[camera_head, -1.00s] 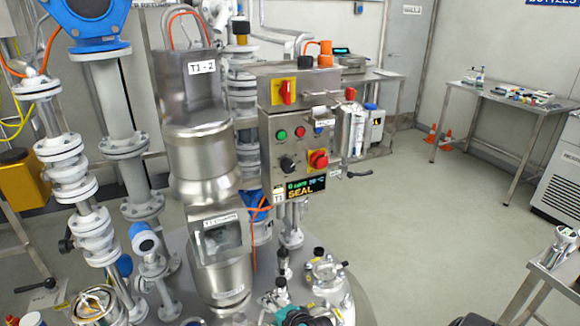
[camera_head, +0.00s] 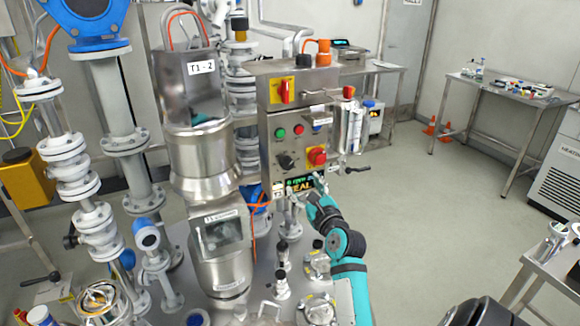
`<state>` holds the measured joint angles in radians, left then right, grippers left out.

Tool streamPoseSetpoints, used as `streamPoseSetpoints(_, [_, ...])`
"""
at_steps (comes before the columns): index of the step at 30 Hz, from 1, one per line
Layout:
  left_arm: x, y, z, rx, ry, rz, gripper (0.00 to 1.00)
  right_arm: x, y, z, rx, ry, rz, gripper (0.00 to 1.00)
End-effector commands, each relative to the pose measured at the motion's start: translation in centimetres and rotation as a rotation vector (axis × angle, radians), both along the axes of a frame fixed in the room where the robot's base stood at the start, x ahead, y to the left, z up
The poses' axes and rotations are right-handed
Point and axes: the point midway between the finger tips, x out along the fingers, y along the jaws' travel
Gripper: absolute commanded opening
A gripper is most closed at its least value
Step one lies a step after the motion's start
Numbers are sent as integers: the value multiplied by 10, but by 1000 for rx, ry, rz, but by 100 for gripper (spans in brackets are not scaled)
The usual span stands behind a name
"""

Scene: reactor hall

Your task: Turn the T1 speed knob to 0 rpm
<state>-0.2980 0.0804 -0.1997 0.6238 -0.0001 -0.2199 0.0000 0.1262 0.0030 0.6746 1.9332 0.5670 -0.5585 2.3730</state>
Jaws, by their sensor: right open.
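The T1 control box (camera_head: 292,120) is a grey metal panel at the middle of the head view. Its black speed knob (camera_head: 286,160) sits low on the left of the face, below a green button and a red button. The small display (camera_head: 298,182) under the box shows green and orange text, partly hidden by my right gripper; its full reading is not legible. My right gripper (camera_head: 306,190) is open and empty, in front of the display, below and slightly right of the knob. It appears apart from the knob. My left gripper is not in view.
A red-and-yellow emergency stop (camera_head: 317,157) is just right of the knob. A red switch (camera_head: 285,91) is above. The steel T1-2 vessel (camera_head: 200,160) stands close on the left, with an orange cable beside it. Valves and fittings crowd below.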

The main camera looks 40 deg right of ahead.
Motion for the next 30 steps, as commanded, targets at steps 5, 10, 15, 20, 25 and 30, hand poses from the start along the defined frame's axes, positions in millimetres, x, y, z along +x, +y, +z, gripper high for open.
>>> streamPoseSetpoints(5, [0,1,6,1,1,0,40,39,-15,2,-1,0,2,61])
streamPoseSetpoints(10, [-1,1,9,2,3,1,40,71,-28,2,-2,1,1,61])
streamPoseSetpoints(15, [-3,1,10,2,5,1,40,94,-37,1,-2,1,1,61])
streamPoseSetpoints(20, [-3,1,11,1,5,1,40,103,-41,0,-2,1,0,61])
streamPoseSetpoints(25, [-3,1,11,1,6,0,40,105,-42,0,-2,1,1,61])
streamPoseSetpoints(30, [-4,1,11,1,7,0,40,105,-42,0,-2,1,1,57])
